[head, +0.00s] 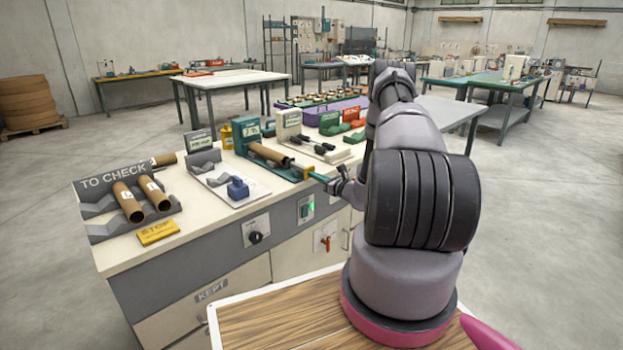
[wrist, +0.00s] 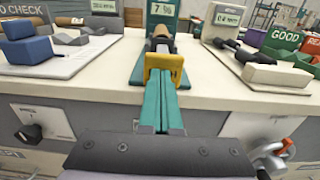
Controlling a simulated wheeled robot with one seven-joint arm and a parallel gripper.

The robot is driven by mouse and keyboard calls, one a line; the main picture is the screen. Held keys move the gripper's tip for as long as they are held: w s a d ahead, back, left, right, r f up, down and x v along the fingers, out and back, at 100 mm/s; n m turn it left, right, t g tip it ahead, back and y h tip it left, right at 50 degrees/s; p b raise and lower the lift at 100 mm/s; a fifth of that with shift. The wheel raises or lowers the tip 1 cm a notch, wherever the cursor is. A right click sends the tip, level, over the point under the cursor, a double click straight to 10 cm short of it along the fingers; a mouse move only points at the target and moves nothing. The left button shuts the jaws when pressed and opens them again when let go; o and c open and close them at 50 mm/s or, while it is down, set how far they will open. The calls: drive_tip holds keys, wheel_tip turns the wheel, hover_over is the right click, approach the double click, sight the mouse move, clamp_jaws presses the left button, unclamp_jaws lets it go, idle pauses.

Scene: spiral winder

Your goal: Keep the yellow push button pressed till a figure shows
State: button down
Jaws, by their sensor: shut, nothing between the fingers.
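The yellow push button (wrist: 179,70) is at the near end of a teal stand in the wrist view. My gripper (wrist: 162,84) is shut and empty, its two teal fingers side by side. Its tips reach the button's face and overlap it; I cannot tell how far it is pushed in. In the head view my gripper (head: 316,177) is at the near end of the same stand. A brown tube (head: 270,154) lies along the stand. The stand's display (wrist: 163,9) shows dark characters that look like "7 %"; it also shows in the head view (head: 253,131).
A stand with black-handled parts (head: 318,147) is to the right, and a grey cradle with a blue block (head: 238,188) to the left. The TO CHECK rack (head: 112,181) holds brown tubes. A yellow STOP block (head: 158,232) lies at the bench's front. A knob (head: 256,237) is on the bench front.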

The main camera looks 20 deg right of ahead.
drive_tip(key=v, duration=1.1)
drive_tip(key=shift+d+f, duration=0.15)
drive_tip(key=shift+s, duration=0.1)
idle(0.4)
drive_tip(key=a+r+n+g+y, duration=0.4)
drive_tip(key=a+r+n, duration=0.25)
drive_tip(key=r, duration=0.35)
drive_tip(key=a+r+n+g+y, duration=0.3)
drive_tip(key=a+r+n+g, duration=0.15)
drive_tip(key=a+r, duration=0.45)
drive_tip(key=s+a+r+n+g+h, duration=0.1)
drive_tip(key=s+a+r+n+g, duration=0.4)
drive_tip(key=s+a+r+n, duration=0.4)
drive_tip(key=s+d+r+n+t+h, duration=0.1)
drive_tip(key=s+r+n+t+h, duration=0.1)
drive_tip(key=s+r+n+h, duration=0.2)
drive_tip(key=s+r+n+t+h, duration=0.1)
drive_tip(key=s+r+n+h, duration=0.2)
drive_tip(key=s+r+h, duration=0.3)
drive_tip(key=s+r, duration=0.5)
drive_tip(key=s, duration=0.6)
drive_tip(key=shift+s+d+r+n+t, duration=0.2)
drive_tip(key=shift+d+r+n+t, duration=0.1)
drive_tip(key=shift+d+n+t, duration=0.1)
